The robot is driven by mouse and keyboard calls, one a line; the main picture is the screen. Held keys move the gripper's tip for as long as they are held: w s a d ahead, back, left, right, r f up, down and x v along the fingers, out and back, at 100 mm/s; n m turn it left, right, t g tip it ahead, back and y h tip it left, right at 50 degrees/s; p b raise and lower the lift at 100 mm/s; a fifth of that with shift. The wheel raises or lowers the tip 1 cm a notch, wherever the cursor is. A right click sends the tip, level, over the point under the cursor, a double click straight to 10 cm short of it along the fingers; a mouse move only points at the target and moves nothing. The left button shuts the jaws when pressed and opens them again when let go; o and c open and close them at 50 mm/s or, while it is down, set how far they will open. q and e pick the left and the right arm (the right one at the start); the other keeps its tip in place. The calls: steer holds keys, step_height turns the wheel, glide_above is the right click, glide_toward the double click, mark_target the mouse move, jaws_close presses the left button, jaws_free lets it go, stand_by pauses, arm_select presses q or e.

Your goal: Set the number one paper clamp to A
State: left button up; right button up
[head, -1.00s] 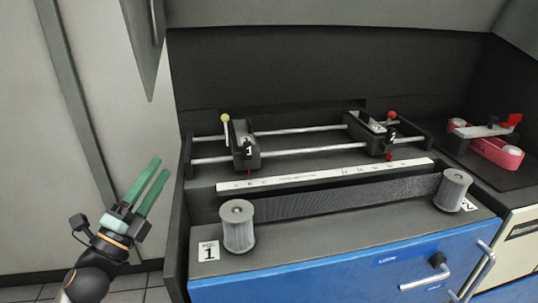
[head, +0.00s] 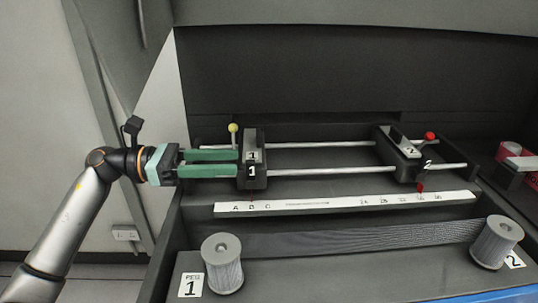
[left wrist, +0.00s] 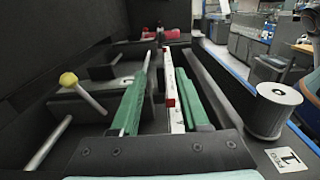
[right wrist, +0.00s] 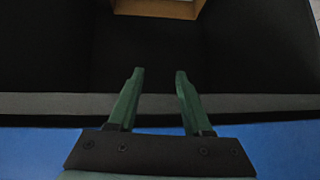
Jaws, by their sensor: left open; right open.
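The number one paper clamp (head: 253,172) is a black block on two silver rails, with a yellow-knobbed lever (head: 233,129) at its back left. It sits above the left letters of the white scale (head: 340,202), roughly over B. The yellow knob also shows in the left wrist view (left wrist: 68,79). My left gripper (head: 238,163) is open, its green fingers pointing right at the clamp's left side. The head view does not settle whether they touch it. A red pointer (left wrist: 170,103) shows by the scale. My right gripper (right wrist: 155,74) is open and empty before a dark surface.
The number two clamp (head: 400,145), with a red knob, sits on the rails at right. A grey roll (head: 222,263) stands by the peg 1 label, another (head: 497,242) at right, with a dark band between them. A red-and-white device (head: 514,165) stands far right.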

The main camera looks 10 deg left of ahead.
arm_select(q)
steer(key=d, duration=0.2)
steer(key=w+d+p, duration=0.1)
steer(key=d, duration=0.5)
steer(key=shift+w, duration=0.35)
jaws_close()
stand_by(1.0)
